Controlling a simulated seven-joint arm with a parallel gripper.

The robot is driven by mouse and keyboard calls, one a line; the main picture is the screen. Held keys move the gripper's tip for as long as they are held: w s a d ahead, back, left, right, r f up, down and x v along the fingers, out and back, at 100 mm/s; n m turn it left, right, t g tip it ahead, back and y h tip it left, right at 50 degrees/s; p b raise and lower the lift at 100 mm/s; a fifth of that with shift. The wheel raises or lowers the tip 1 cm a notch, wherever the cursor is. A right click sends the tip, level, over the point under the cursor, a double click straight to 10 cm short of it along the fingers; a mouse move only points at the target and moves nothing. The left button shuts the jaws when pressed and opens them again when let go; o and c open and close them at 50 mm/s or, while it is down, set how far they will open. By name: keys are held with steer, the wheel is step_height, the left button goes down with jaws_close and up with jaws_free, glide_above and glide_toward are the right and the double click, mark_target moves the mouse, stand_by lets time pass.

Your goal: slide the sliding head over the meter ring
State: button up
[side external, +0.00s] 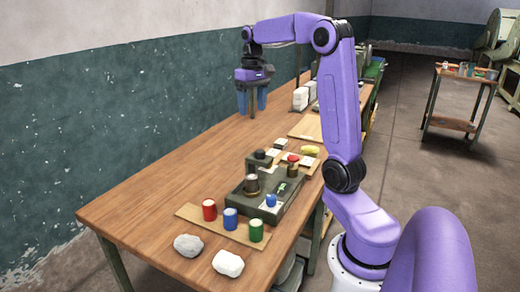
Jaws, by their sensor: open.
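A grey-green metal fixture (290,202) stands on the wooden table. At its back left a raised part carries a dark round knob (260,154). A short metal cylinder with a dark top (251,183) stands on the near left of the fixture, and another metal cylinder (293,171) stands toward its far right. Which of these parts is the sliding head and which the meter ring, I cannot tell at this size. My gripper (252,112), with blue fingers pointing down, is open above the far left of the table, well apart from the fixture.
A board (185,212) in front of the fixture holds red (209,209), blue (230,219) and green (256,230) cylinders. Two white lumps (228,263) lie near the front edge. White blocks (300,98) stand at the back. The table's left side is clear (165,185).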

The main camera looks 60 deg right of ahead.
mark_target(260, 151)
steer(key=shift+m, duration=0.6)
steer(key=d+f, duration=0.1)
steer(key=f, duration=0.4)
steer(key=d+f, duration=0.1)
steer(key=f, duration=0.5)
steer(key=d+f, duration=0.1)
steer(key=f, duration=0.4)
steer(key=shift+s+d+f, duration=0.25)
steer(key=shift+s+f, duration=0.1)
jaws_close()
steer(key=a, duration=0.9)
steer(key=shift+a, duration=0.1)
